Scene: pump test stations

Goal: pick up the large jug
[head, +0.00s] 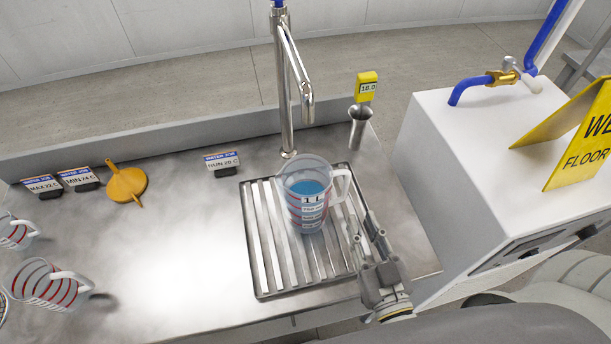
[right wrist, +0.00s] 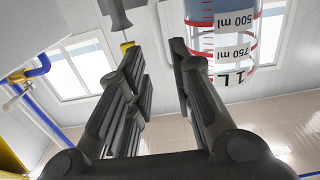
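The large jug (head: 309,215) is clear, marked 1 L, with red bands and blue liquid inside. It stands upright on the slatted drain grate (head: 263,282), its white handle pointing right. My right gripper (head: 366,232) is over the right part of the grate, to the right of and nearer than the jug, with its two fingers apart and empty. In the right wrist view the jug (right wrist: 222,40) shows at the top right, beside and partly behind one finger, not between the fingers of the gripper (right wrist: 158,60). My left gripper is not in view.
A metal tap (head: 287,90) rises behind the jug. A yellow meter (head: 366,86) over a metal cup (head: 359,125) stands back right. Two other jugs (head: 45,285) (head: 14,232) and a yellow funnel (head: 126,184) are left. A white cabinet (head: 480,170) stands right. The left-middle counter is clear.

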